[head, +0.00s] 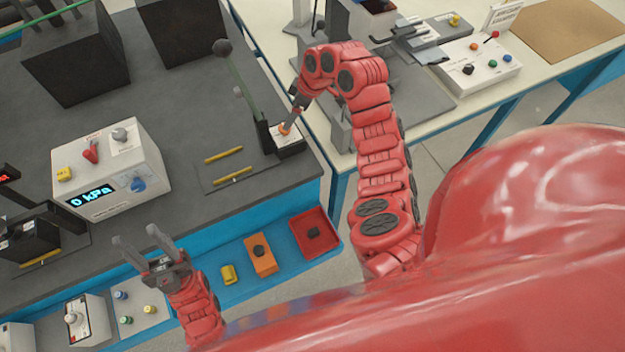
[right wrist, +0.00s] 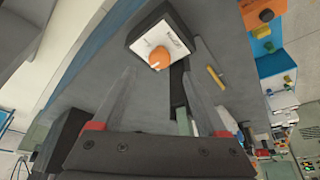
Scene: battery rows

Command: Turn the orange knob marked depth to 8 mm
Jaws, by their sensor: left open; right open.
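The orange knob (right wrist: 159,58) sits on the white face of a dark block (right wrist: 180,32). A pale mark shows at its lower edge; the face lettering is too small to read. In the head view the knob (head: 285,129) is a small orange spot at the bench's right edge, partly hidden by my right gripper (head: 288,120). In the right wrist view my right gripper (right wrist: 163,62) is open, one finger on each side of the knob. My left gripper (head: 135,236) is open and empty above the bench's front edge.
A white box with a "0 kPa" display (head: 108,170) stands on the dark bench left of the knob. Yellow bars (head: 233,175) lie nearby. A red tray (head: 315,233) is on the blue front ledge.

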